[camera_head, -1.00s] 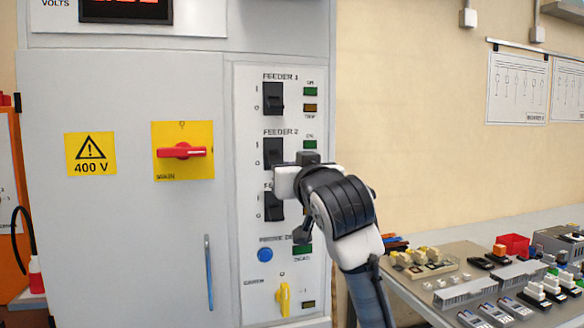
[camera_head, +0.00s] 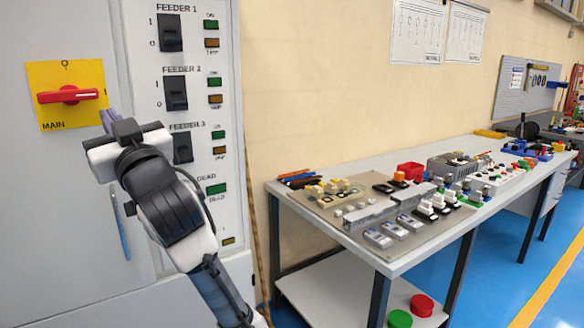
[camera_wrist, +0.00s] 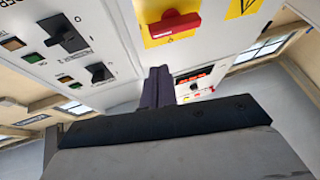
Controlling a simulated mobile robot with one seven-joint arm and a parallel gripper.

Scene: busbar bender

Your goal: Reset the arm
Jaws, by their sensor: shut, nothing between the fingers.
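My gripper (camera_head: 110,121) is in front of the grey cabinet, between the red main switch and the feeder panel. In the wrist view its dark fingers (camera_wrist: 158,86) are together, with nothing between them. The arm comes up from the lower right and hides the lower left of the feeder panel. The red main switch handle (camera_head: 68,94) lies level on its yellow plate, left of and above the gripper. It also shows in the wrist view (camera_wrist: 172,24). The gripper appears apart from the switches.
The feeder panel (camera_head: 203,112) with black rocker switches stands close to the right of my gripper. The blue floor (camera_head: 490,285) right of the bench is clear.

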